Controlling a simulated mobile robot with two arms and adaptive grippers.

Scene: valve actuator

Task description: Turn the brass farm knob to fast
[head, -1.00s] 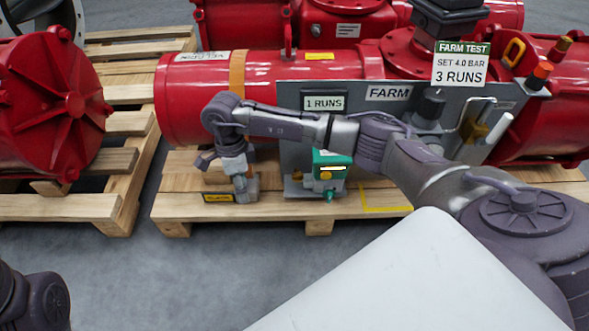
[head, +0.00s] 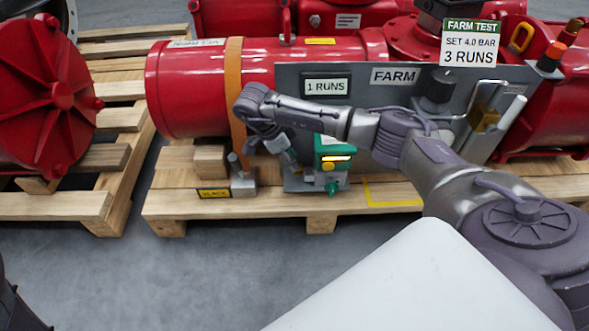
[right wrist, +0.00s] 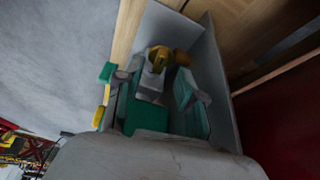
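The right wrist view shows a brass piece (right wrist: 158,58) between green parts. Contact with the knob cannot be made out. Any marks on the knob are too small to read. My left gripper is out of view.
A silver fitting (head: 242,182) with a yellow-and-black tag and a wood block (head: 210,162) stand left of the unit. Red cylinders (head: 190,95) surround the panel. The grey floor (head: 240,265) in front is clear.

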